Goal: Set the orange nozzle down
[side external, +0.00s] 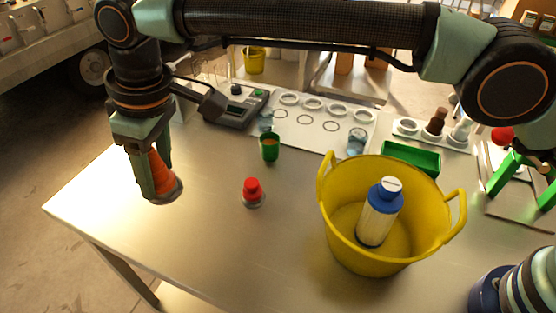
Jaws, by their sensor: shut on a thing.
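My gripper (153,190) is at the left of the side external view, pointing down. It is shut on the orange nozzle (162,175), a cone with a wider grey lower rim. The fingers hide part of the nozzle. The nozzle is over the left part of the metal table (215,225); I cannot tell whether its rim touches the surface.
A red-capped piece (252,192) and a green cup (269,147) stand to the right. A yellow tub (345,250) holds a blue-and-white bottle (379,212). A grey device (236,107) and a white board (300,133) are behind. The table's left front is bare.

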